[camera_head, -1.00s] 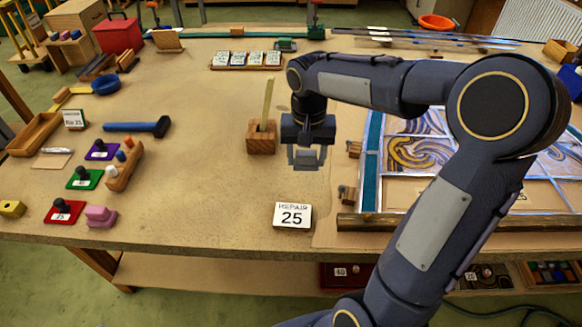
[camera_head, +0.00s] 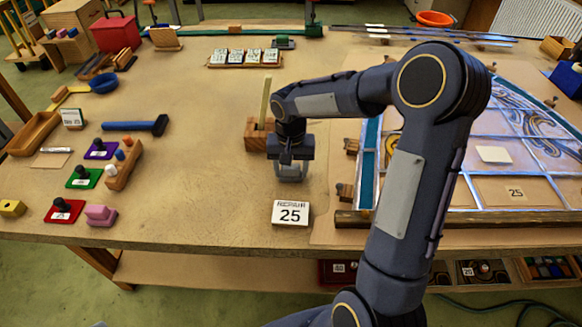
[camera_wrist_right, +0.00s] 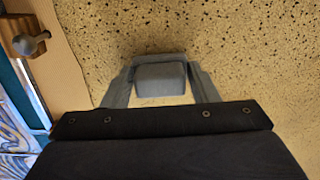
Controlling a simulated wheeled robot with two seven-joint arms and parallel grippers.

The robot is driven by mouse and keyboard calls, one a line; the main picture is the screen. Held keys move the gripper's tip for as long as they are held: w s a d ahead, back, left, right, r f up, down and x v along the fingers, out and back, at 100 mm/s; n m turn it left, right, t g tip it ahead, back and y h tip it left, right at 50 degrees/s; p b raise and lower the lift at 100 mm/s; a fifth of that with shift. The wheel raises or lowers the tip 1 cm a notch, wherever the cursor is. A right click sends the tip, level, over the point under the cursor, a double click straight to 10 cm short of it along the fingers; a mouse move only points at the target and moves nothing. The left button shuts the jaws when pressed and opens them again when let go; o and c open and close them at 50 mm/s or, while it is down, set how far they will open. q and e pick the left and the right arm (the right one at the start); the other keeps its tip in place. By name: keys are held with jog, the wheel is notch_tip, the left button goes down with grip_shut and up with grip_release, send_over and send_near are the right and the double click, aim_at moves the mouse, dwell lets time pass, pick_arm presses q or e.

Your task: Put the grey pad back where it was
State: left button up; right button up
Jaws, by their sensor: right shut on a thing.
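My right gripper (camera_head: 291,174) points down over the bare table, just in front of and right of a wooden block with a slanted stick (camera_head: 258,134). In the right wrist view my right gripper (camera_wrist_right: 160,88) is shut on the grey pad (camera_wrist_right: 160,77), a small rounded block between its two fingers. In the head view the pad is mostly hidden by the fingers. It is low over the speckled tabletop; I cannot tell whether it touches. My left gripper is not in view.
A blue hammer (camera_head: 137,126) and colored stamps lie left. The table between is clear.

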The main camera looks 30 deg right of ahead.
jog(key=o, duration=1)
jog(key=shift+f, duration=0.1)
jog(key=shift+o, duration=0.2)
notch_tip(320, 180, up, 12)
jog(key=s+a+n+t+y, duration=0.2)
jog(key=s+a, duration=0.1)
jog(key=s, duration=0.8)
jog(key=s+a+f+n+t+y, duration=0.1)
jog(key=s+a+n+t, duration=0.1)
jog(key=s, duration=0.9)
jog(key=shift+a+f+n+t+y, duration=0.25)
jog(key=shift+a+n+t+y, duration=0.15)
jog(key=shift+a+t, duration=0.6)
jog(key=shift+s+a, duration=0.1)
jog(key=shift+a, duration=0.05)
